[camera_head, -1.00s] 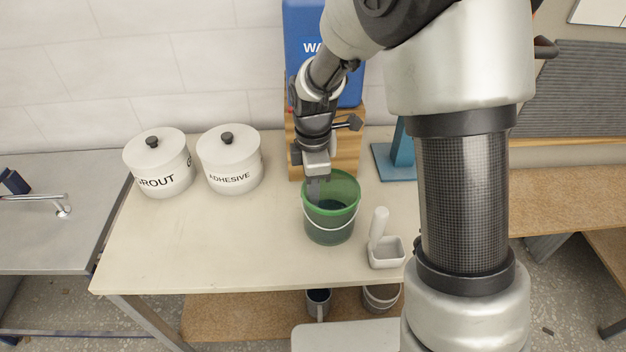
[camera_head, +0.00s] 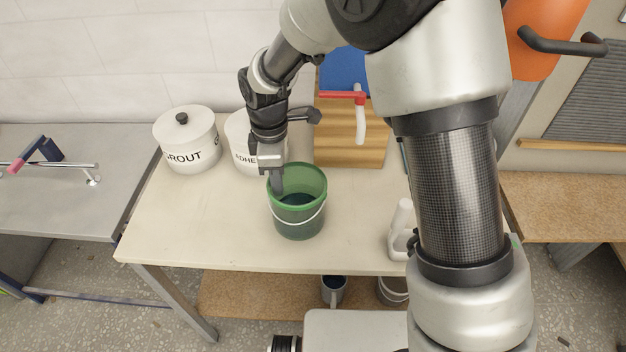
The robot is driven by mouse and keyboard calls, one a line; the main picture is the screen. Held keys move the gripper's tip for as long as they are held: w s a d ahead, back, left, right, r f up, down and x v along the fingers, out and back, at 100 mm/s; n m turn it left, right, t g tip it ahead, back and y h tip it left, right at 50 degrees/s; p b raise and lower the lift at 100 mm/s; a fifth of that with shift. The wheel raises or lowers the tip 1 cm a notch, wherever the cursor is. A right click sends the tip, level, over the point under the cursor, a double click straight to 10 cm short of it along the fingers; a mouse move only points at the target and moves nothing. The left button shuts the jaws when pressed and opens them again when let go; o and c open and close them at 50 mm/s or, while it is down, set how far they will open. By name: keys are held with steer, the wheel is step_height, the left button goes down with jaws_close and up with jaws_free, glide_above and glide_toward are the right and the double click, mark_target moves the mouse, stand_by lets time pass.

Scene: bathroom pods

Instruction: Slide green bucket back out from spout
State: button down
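The green bucket (camera_head: 298,217) stands upright on the cream worktop, with its white wire handle hanging down in front and dark contents inside. My gripper (camera_head: 277,184) points down at the bucket's left rim, with the fingers appearing shut on it; the fingertips are partly hidden by the rim. The spout (camera_head: 360,124) is a white pipe below a red tap handle, in front of the wooden stand. It is right of and behind the bucket, clear of the bucket's opening.
A white grout canister (camera_head: 187,142) and an adhesive canister (camera_head: 240,150), partly hidden by my gripper, stand behind and left of the bucket. A white tool holder (camera_head: 400,235) stands to the right, partly behind my arm. The worktop left of the bucket is clear.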

steer(key=a, duration=0.8)
steer(key=shift+s, duration=0.4)
steer(key=shift+r, duration=0.15)
step_height(320, 180, up, 10)
steer(key=p, duration=0.7)
